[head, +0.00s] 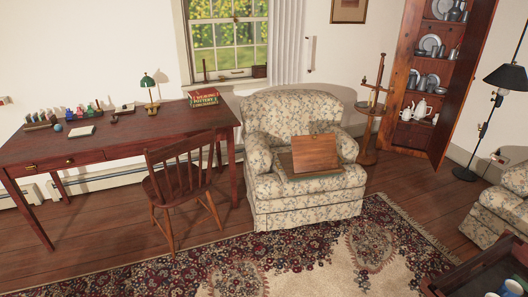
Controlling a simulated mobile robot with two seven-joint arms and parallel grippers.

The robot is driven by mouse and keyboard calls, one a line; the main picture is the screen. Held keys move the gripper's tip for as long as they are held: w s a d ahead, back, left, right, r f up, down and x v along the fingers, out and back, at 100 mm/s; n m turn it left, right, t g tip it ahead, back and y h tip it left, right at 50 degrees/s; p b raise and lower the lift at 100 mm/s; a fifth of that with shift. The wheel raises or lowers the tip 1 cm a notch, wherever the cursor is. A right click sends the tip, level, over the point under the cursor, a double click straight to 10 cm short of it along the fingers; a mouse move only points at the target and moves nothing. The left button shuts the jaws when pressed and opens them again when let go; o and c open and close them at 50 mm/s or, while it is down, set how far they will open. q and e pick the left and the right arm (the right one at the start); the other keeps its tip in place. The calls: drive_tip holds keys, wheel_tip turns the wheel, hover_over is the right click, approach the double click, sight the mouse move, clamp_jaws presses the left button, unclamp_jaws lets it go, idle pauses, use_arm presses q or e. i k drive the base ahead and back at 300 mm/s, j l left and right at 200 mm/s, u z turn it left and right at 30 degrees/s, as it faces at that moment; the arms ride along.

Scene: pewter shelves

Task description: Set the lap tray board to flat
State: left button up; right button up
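The lap tray (296,168) rests on the seat of a floral armchair (270,120), between its arms. Its brown wooden board (316,153) is tilted up, its face sloping toward me, above a darker, greenish base. Whatever supports the board from behind is hidden. Neither of my grippers is in view.
A wooden chair (182,187) stands left of the armchair, in front of a red-brown desk (120,130). A patterned rug (330,245) covers the floor in front. A dark table (475,280) with cups is at the bottom right. A candle stand (368,125) stands right of the armchair.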

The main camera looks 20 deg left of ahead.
sight(312, 153)
drive_tip(key=u, duration=0.25)
drive_tip(key=i+l, duration=0.15)
drive_tip(key=i, duration=0.45)
drive_tip(key=i+l, duration=0.1)
drive_tip(key=i, duration=0.45)
